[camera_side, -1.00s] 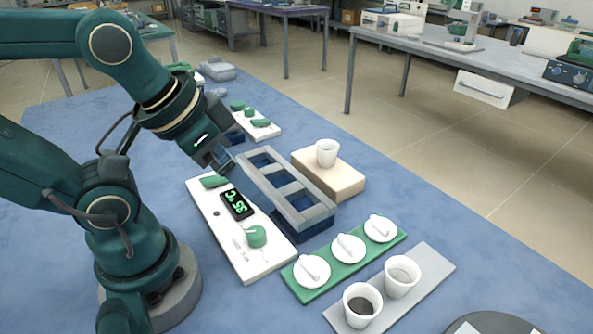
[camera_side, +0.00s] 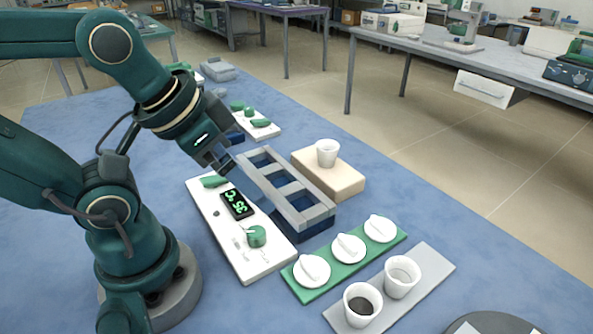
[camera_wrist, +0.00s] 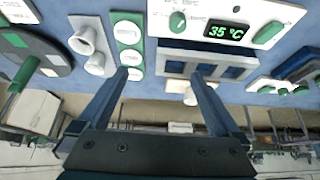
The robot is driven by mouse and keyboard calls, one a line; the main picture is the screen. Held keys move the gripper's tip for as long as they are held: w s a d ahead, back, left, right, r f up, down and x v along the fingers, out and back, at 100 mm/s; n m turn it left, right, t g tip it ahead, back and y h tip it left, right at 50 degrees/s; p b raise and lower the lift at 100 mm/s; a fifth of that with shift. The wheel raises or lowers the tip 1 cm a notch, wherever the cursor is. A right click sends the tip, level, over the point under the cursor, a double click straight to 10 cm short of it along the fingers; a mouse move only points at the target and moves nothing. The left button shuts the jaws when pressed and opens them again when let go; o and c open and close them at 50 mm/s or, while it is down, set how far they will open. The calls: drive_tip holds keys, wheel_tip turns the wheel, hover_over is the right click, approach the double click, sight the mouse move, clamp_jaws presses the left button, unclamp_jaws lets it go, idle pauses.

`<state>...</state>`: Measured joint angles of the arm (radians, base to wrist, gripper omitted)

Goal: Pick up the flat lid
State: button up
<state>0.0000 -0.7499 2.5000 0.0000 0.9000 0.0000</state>
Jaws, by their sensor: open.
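Three round white lids lie in a row on a green mat (camera_side: 322,283) in the side view: a near lid (camera_side: 312,271), a middle lid (camera_side: 348,249) and a far lid (camera_side: 381,229). I cannot tell which one is the flat lid. The lids and mat also show at the upper left of the wrist view (camera_wrist: 128,32). My gripper (camera_side: 226,168) is open and empty, above the furnace unit's far end, to the left of the lids and apart from them. Its two fingers (camera_wrist: 160,75) show in the wrist view.
A white control panel (camera_side: 265,264) reading 35 °C and a blue-grey frame with open compartments (camera_side: 296,216) lie between my gripper and the lids. A white cup stands on a beige block (camera_side: 345,186). Two cups, one with dark contents (camera_side: 362,304), stand on a grey mat (camera_side: 436,262).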

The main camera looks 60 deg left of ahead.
drive_tip(key=shift+c, duration=0.8)
drive_tip(key=w+r+n+t, duration=0.1)
drive_tip(key=w+r+t, duration=0.1)
drive_tip(key=w+r, duration=0.35)
drive_tip(key=m+g, duration=0.1)
drive_tip(key=g, duration=0.2)
hover_over(382, 221)
drive_tip(key=s, duration=0.2)
wheel_tip(382, 221, down, 14)
drive_tip(key=shift+s+a+r, duration=0.1)
drive_tip(key=shift+f, duration=0.35)
drive_tip(key=shift+x, duration=2.35)
